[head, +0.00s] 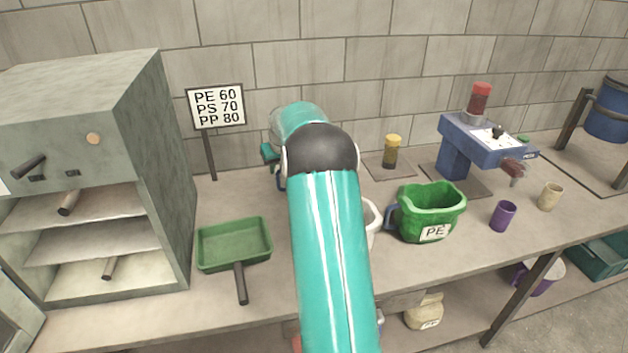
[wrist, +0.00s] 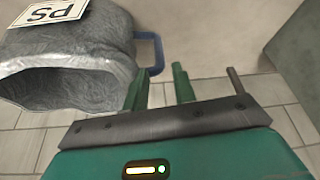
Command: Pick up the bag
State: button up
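A grey bag (wrist: 70,60) with an upside-down "PS" label (wrist: 52,12) and a blue handle (wrist: 153,52) fills the upper left of the wrist view. My gripper (wrist: 160,78) is open, with a gap between its two green fingers and nothing between them. The handle is just beyond the fingertips, close to the left finger; I cannot tell whether they touch. In the head view my teal arm hides the gripper and most of a pale bag (head: 371,222). A green bag (head: 428,208) marked "PE" with a blue handle stands upright to its right.
A grey oven cabinet (head: 150,150) stands left, with a green tray (head: 234,243) beside it. A sign (head: 216,107) stands behind. Right are a purple cup (head: 503,216), a beige cup (head: 550,196) and a blue machine (head: 470,145). A cream bag (head: 425,312) is below the counter.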

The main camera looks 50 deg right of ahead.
aim_at(278, 172)
jog(key=x, duration=0.4)
jog(key=shift+w, duration=0.1)
grip_shut()
jog(key=shift+d, duration=0.1)
jog(key=shift+r, duration=0.15)
